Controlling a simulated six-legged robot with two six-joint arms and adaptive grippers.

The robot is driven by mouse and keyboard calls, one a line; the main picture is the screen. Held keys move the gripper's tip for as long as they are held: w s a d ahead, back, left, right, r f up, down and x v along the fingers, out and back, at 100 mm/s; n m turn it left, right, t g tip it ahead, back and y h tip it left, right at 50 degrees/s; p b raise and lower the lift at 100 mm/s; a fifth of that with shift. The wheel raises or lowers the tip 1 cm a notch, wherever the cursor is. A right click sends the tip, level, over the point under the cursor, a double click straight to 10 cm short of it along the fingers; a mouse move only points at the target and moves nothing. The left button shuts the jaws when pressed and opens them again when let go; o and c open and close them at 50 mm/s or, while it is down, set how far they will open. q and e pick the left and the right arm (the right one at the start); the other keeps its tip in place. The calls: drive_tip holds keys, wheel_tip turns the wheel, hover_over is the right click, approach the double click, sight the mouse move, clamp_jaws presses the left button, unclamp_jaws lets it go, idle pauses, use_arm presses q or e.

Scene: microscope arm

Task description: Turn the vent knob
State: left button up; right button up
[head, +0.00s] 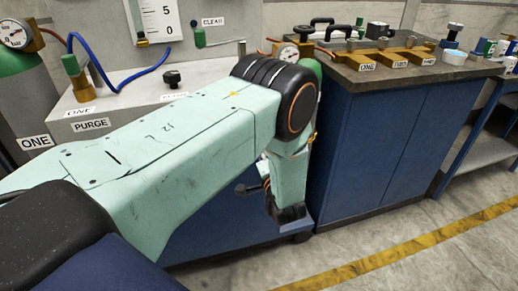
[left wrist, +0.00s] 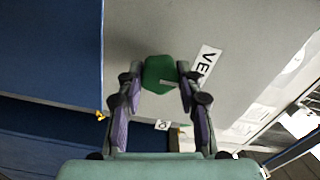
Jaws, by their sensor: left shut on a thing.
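The green vent knob (left wrist: 160,70) sits on a grey panel in the left wrist view, with a pale mark on its face. A white label (left wrist: 205,64), partly covered and reading "VE", is beside it on the right. My left gripper (left wrist: 159,80) has its two purple-grey fingers on either side of the knob and is shut on it. In the head view my left arm hides the knob and the gripper's fingers. My right gripper is in neither view.
A blue cabinet (head: 375,150) with brass valves (head: 380,57) on top stands to the right. Open floor with a yellow line (head: 400,255) lies in front.

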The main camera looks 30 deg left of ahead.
use_arm(q)
drive_tip(key=shift+f+m, duration=0.1)
drive_tip(key=shift+m, duration=0.2)
drive_tip(key=o, duration=1.2)
drive_tip(key=v, duration=0.7)
drive_tip(key=shift+s+d, duration=0.2)
